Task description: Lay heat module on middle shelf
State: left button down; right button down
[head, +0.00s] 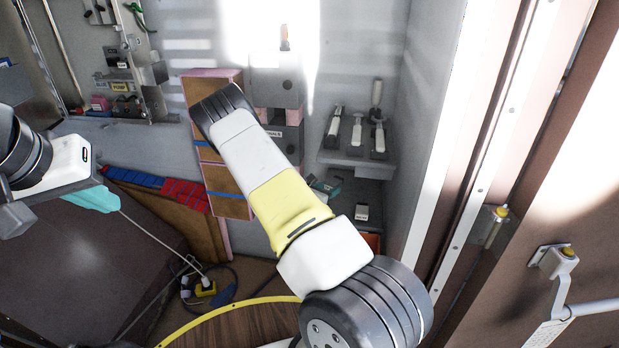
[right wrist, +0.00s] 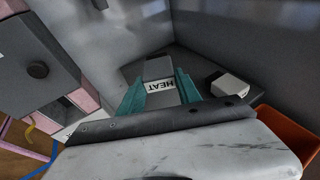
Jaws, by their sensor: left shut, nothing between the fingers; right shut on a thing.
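The heat module (right wrist: 160,88), a dark block with a white label reading HEAT, shows in the right wrist view between the teal fingers of my right gripper (right wrist: 160,92), which is shut on it. It is over or at a grey shelf (right wrist: 190,62); I cannot tell whether it touches. In the head view my right arm hides most of the module, and only part of my right gripper (head: 325,186) shows, by the shelf below the top one. My left gripper (head: 97,198) is shut and empty at the far left.
A white-topped module (head: 361,211) stands on that lower shelf, to the right of my right gripper. The top shelf (head: 350,157) holds several handled modules. An orange bin (right wrist: 290,130) lies below. A pink-edged cabinet (head: 228,205) is to the left, a grey wall to the right.

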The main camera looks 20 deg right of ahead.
jog(key=shift+f, duration=3.9)
jog(key=shift+f, duration=0.4)
jog(key=c, duration=0.7)
grip_release()
jog(key=o, duration=0.6)
jog(key=shift+r, duration=3.5)
